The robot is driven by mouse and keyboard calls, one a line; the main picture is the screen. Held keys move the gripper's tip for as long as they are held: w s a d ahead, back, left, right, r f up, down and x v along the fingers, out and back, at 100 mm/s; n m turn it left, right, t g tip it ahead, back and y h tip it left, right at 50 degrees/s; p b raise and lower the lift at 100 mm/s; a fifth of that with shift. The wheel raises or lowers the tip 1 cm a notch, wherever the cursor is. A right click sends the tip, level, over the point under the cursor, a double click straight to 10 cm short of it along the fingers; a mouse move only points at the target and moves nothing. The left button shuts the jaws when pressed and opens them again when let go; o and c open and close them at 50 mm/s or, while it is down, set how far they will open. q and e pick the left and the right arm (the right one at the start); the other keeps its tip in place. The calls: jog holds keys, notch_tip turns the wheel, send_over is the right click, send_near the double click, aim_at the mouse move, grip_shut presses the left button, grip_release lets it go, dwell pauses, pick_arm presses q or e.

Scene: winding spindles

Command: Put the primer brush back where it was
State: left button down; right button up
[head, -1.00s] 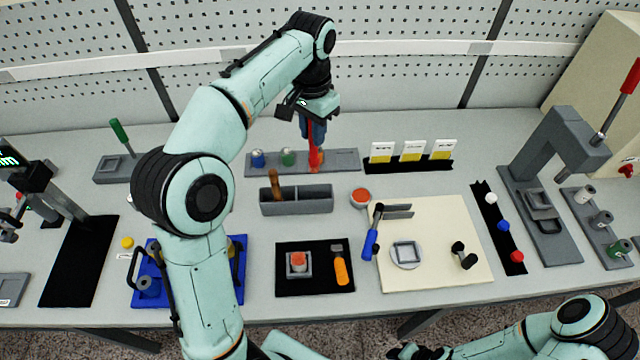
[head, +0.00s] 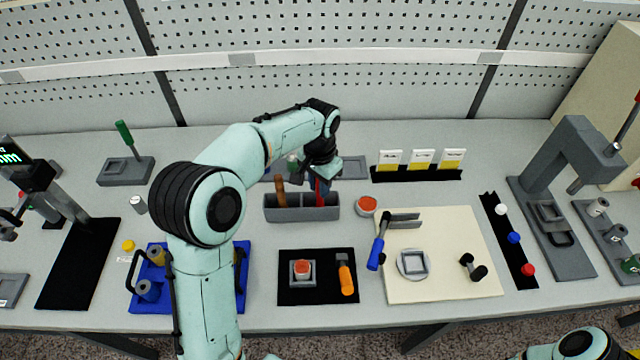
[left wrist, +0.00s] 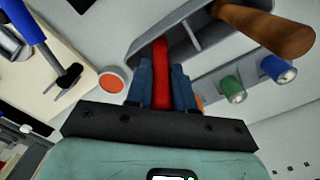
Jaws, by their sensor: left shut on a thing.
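My left gripper (head: 320,182) is shut on a red-handled brush (left wrist: 161,70), with its blue fingers on both sides of the handle. The red handle also shows in the head view (head: 321,192), at the right compartment of the grey two-part holder (head: 300,214). Its lower end is hidden, so I cannot tell whether it touches the bottom. A brown-handled tool (head: 280,190) stands in the left compartment; its handle shows large in the left wrist view (left wrist: 268,30). My right gripper is out of view.
A grey tray (head: 354,168) with a green-banded can (left wrist: 232,88) and a blue one (left wrist: 279,68) lies behind the holder. An orange-topped pot (head: 367,205) stands close to its right. In front lies a black mat (head: 319,294) with an orange-handled tool (head: 346,275).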

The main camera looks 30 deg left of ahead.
pick_arm(q)
jog(key=shift+w, duration=0.15)
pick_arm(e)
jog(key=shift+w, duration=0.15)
pick_arm(q)
jog(key=shift+f, duration=0.2)
jog(key=c, duration=1)
grip_release()
jog(key=shift+r, duration=0.15)
notch_tip(320, 180, up, 12)
jog(key=shift+r+p, duration=0.1)
jog(key=shift+p, duration=0.9)
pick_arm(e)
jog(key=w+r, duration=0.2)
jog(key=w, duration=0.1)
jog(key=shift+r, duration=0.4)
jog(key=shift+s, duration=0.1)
